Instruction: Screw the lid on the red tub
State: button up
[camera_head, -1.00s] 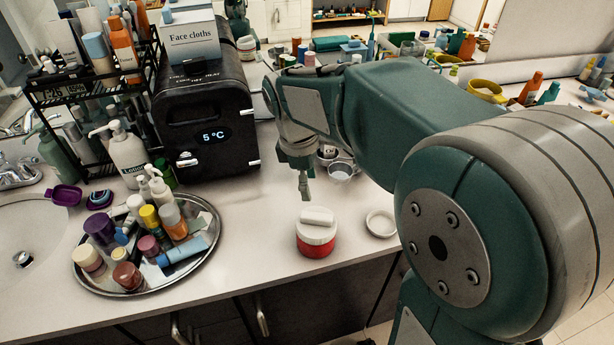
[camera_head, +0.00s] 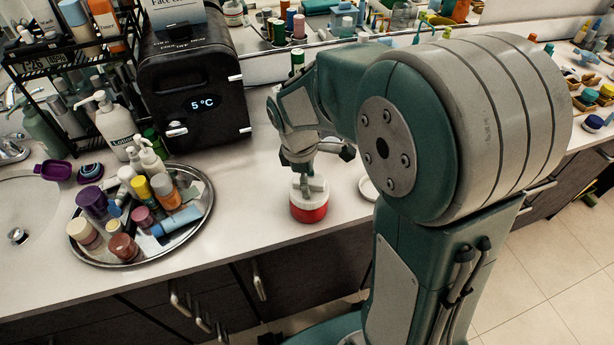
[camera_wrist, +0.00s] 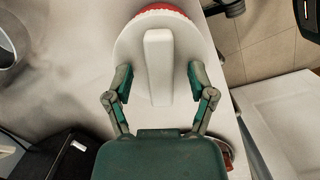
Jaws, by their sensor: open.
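The red tub (camera_head: 310,212) stands upright near the front edge of the counter. A white round lid (camera_wrist: 132,48) with a raised straight bar sits on top of it; whether its threads are engaged cannot be seen. In the wrist view a strip of the red tub (camera_wrist: 166,8) shows beyond the lid. My gripper (camera_wrist: 160,82) is open, one finger on each side of the bar, with visible gaps between fingers and bar. In the head view my gripper (camera_head: 313,185) is right over the lid and partly hides it.
A round silver tray (camera_head: 195,232) with several bottles and jars stands to the left. A black cooler box (camera_head: 190,95) is behind. A white round dish (camera_head: 367,187) lies right of the tub, partly hidden by my arm. The counter between tray and tub is clear.

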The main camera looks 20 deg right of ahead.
grip_shut()
jog(key=c, duration=0.6)
grip_release()
jog(key=shift+c, duration=0.2)
grip_shut()
jog(key=m, duration=0.4)
jog(key=shift+m+g, duration=0.3)
jog(key=shift+m, duration=0.1)
jog(key=shift+m+y, duration=0.3)
jog(key=shift+m, duration=0.4)
jog(key=m, duration=0.3)
jog(key=shift+y, duration=0.3)
